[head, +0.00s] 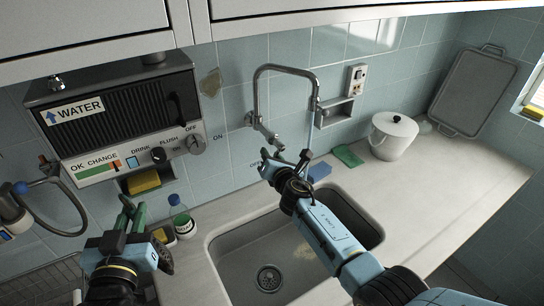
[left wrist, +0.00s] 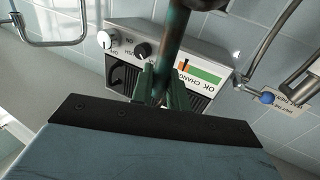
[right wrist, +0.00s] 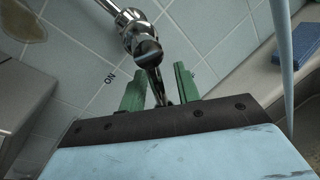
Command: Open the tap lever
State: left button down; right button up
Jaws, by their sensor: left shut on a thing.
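The chrome tap (head: 257,90) rises from the wall above the sink and arches over to the right. Its chrome lever (right wrist: 156,82) hangs from the tap body (right wrist: 138,35) in the right wrist view. My right gripper (head: 284,166) is just below the tap body. Its green fingers (right wrist: 160,88) stand apart, one on each side of the lever; I cannot tell whether they touch it. My left gripper (head: 131,216) is shut on a dark greenish rod (left wrist: 178,35), held in front of the water heater and away from the tap.
The sink (head: 225,247) lies below my right arm. A capped bottle (head: 181,218) stands near my left gripper. A blue sponge (head: 320,171), a green cloth (head: 348,156) and a white pot (head: 391,143) sit right of the tap.

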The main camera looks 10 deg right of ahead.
pick_arm(q)
jog(key=shift+r, duration=0.1)
